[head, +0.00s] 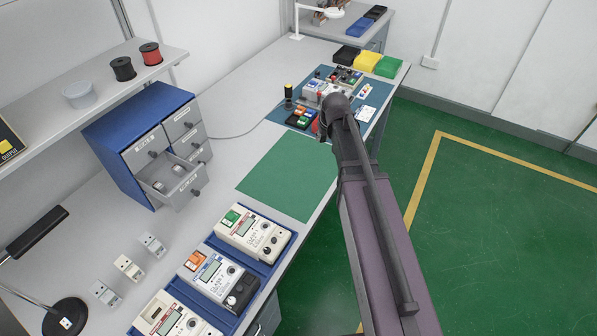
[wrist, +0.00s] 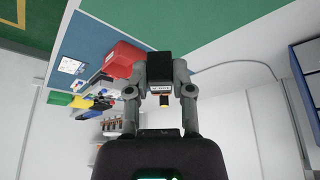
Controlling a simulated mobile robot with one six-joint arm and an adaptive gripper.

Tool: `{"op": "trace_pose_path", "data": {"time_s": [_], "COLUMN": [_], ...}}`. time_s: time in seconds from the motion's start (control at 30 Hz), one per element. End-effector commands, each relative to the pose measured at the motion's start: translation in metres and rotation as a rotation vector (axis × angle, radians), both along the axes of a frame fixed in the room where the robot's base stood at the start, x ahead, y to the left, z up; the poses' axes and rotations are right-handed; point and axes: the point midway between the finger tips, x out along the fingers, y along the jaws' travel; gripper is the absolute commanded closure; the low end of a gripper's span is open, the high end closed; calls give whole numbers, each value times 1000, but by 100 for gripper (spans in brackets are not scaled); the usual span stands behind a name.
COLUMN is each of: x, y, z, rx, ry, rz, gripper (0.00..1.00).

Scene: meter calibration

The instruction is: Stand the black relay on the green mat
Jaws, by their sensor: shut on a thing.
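In the wrist view my gripper (wrist: 160,74) is shut on the black relay (wrist: 160,66), with a finger on each side of it. A pale label strip shows on the relay's lower edge in that picture. The green mat (head: 288,178) lies flat and bare on the bench in the head view. The wrist view also shows part of the green mat (wrist: 215,18) at its top. In the head view my arm reaches over the blue mat, beyond the green mat. There the arm hides my fingers and the relay.
The blue mat (head: 274,114) holds crowded instruments, a red block and small coloured parts. Several meters sit in blue trays (head: 290,238) at the near bench edge. A blue drawer cabinet (head: 110,138) with an open drawer (head: 174,183) stands left of the green mat. Black, yellow and green bins (head: 366,62) stand beyond.

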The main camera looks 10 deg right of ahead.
Motion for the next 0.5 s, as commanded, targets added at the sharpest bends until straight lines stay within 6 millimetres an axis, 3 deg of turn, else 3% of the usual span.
{"op": "trace_pose_path", "data": {"time_s": [0.03,0.5], "x": [-7,-64], "y": [1,10], "z": [-12,-88], "rx": [-1,-1], "ry": [0,0], "rz": [-1,-21], "gripper": [100,100]}}
